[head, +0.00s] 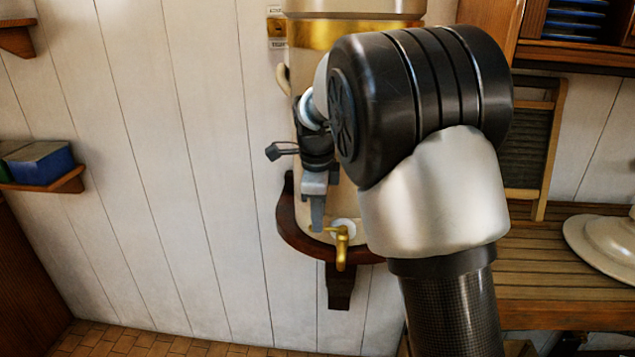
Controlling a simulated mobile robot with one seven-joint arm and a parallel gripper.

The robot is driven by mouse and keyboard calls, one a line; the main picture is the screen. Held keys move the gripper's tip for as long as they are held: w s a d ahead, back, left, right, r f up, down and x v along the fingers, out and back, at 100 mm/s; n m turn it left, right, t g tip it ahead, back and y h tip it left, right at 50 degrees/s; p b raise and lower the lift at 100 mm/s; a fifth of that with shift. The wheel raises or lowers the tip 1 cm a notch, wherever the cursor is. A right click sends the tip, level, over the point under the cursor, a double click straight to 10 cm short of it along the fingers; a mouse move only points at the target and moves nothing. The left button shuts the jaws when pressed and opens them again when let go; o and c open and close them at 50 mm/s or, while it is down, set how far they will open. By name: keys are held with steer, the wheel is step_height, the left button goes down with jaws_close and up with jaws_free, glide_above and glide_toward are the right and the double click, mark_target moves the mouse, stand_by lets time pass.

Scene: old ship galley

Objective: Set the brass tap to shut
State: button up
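The brass tap (342,247) sticks out low on the front of a cream urn (308,165) with a brass band. Its spout points down, and its small handle reaches to the left at the top. My gripper (317,222) hangs pointing down, just above and left of the tap, in front of the urn. I see no clear contact with the tap. The fingers show nearly edge-on, so their gap cannot be judged. My arm hides the right side of the urn.
A dark wooden bracket shelf (290,232) carries the urn on the plank wall. A slatted wooden counter (550,262) with a white dish (605,245) lies to the right. A small shelf (50,183) with a blue box (40,164) is at left. The left floor is clear.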

steer(key=s+r, duration=0.3)
steer(key=r, duration=1.2)
steer(key=shift+a+r, duration=0.25)
steer(key=shift+a, duration=0.05)
steer(key=s+d+r+n+t+y, duration=0.1)
steer(key=s+d+n, duration=0.2)
steer(key=s+n, duration=0.3)
steer(key=s+d+n+t, duration=0.1)
steer(key=s+d+n, duration=0.2)
steer(key=s, duration=0.5)
steer(key=s+d+f+n, duration=0.1)
steer(key=s+f+n, duration=0.3)
steer(key=s+n, duration=0.1)
steer(key=s+d+f+n+t, duration=0.1)
steer(key=s+f+n, duration=0.3)
steer(key=s+n, duration=0.2)
steer(key=s, duration=0.2)
steer(key=shift+s+d+h, duration=0.3)
steer(key=shift+d, duration=0.05)
steer(key=shift+d, duration=0.1)
